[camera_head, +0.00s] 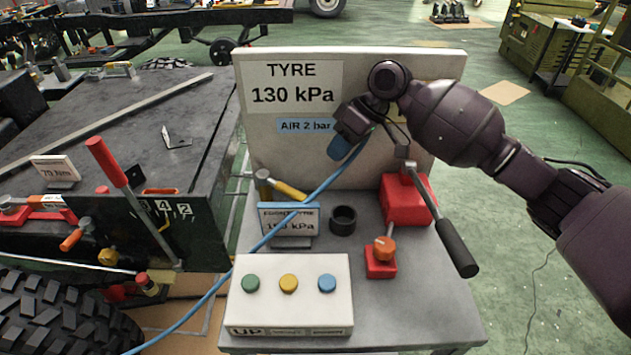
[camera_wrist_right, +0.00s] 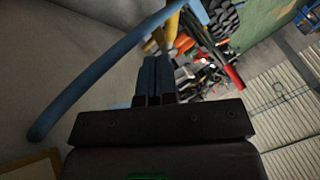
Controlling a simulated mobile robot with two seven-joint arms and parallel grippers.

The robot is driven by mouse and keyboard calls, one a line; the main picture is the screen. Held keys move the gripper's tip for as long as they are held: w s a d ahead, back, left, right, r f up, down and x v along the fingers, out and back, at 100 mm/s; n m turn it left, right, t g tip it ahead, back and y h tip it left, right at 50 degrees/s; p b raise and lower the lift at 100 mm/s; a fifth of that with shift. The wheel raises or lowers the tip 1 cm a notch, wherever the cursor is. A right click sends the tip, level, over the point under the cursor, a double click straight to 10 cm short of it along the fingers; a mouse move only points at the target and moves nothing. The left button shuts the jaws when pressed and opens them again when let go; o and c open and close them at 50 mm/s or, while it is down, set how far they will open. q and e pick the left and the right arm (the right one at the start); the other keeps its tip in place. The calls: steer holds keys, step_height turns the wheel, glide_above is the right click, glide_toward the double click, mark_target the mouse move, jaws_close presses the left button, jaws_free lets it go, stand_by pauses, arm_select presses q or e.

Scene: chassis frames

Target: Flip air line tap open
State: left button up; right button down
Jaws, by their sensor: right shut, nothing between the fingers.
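A tap with a metal body and a yellow lever (camera_head: 289,190) lies near the back of the grey stand, below the AIR 2 bar label (camera_head: 305,125). Something yellow, probably this lever, shows past the fingertips in the right wrist view (camera_wrist_right: 173,20), partly hidden by the hose. My right gripper (camera_head: 340,148) is above and to the right of the tap, apart from it, with its blue fingers pointing down. In the right wrist view the fingers (camera_wrist_right: 153,72) are together and empty. My left gripper is not in view.
A blue air hose (camera_head: 300,202) runs past my right gripper and down left. A white button box (camera_head: 290,295), a black ring (camera_head: 343,220), an orange knob (camera_head: 384,249) and a red block with a long lever (camera_head: 405,200) crowd the stand. The TYRE panel (camera_head: 380,165) rises behind.

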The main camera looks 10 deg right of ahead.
mark_target(284, 189)
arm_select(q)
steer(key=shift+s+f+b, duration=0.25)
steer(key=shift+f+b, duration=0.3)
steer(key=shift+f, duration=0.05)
arm_select(e)
steer(key=x, duration=1)
steer(key=shift+s, duration=0.15)
arm_select(q)
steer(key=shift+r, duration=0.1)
steer(key=p, duration=0.1)
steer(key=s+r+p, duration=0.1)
steer(key=p, duration=0.1)
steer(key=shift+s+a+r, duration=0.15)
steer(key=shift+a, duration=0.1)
arm_select(e)
steer(key=shift+s+a+m+t, duration=0.4)
steer(key=shift+s+a+m, duration=0.1)
steer(key=shift+s+m, duration=0.2)
